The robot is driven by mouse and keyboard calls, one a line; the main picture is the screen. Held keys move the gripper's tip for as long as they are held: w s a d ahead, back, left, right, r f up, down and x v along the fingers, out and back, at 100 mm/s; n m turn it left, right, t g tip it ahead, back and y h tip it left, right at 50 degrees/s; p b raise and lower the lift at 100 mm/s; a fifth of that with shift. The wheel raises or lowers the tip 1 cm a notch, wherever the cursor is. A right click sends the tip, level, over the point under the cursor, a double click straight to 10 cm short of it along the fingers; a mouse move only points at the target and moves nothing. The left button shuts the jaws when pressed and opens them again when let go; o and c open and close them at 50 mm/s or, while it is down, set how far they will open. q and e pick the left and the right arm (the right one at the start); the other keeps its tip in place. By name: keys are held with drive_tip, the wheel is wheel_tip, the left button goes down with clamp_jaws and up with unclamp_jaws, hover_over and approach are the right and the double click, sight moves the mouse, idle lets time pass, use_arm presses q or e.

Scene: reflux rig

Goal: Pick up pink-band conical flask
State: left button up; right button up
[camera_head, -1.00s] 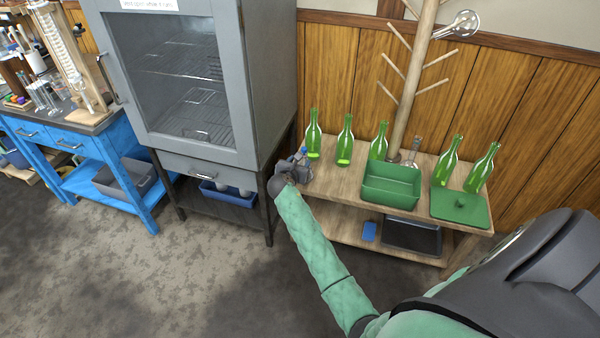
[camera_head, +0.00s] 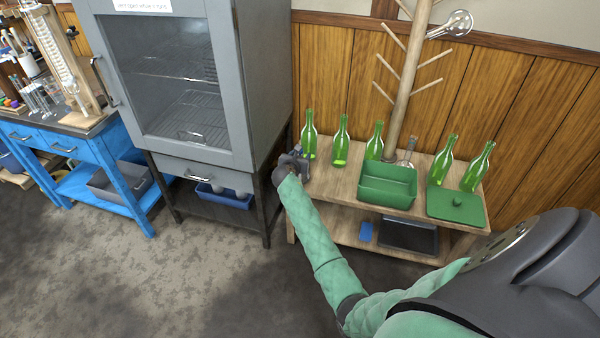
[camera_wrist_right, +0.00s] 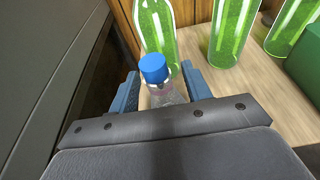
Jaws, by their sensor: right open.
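A small clear flask with a blue cap (camera_wrist_right: 153,69) and a faint pinkish tint on its body (camera_wrist_right: 166,93) stands on the wooden bench in the right wrist view. My right gripper (camera_wrist_right: 160,82) is open, with one blue finger on each side of the flask. Contact with the glass cannot be made out, and the gripper hides the flask's lower part. In the head view my right gripper (camera_head: 299,158) is at the left end of the bench; the flask is too small and covered there to tell apart. My left gripper is not in view.
Green bottles (camera_head: 309,136) stand along the back of the bench (camera_head: 335,183), one close behind the flask. A green tray (camera_head: 387,186) and green lid (camera_head: 456,206) lie to the right. The grey oven cabinet (camera_head: 251,80) is close on the left. A wooden peg stand (camera_head: 403,95) rises behind.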

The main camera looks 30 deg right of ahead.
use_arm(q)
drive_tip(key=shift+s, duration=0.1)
use_arm(e)
clamp_jaws()
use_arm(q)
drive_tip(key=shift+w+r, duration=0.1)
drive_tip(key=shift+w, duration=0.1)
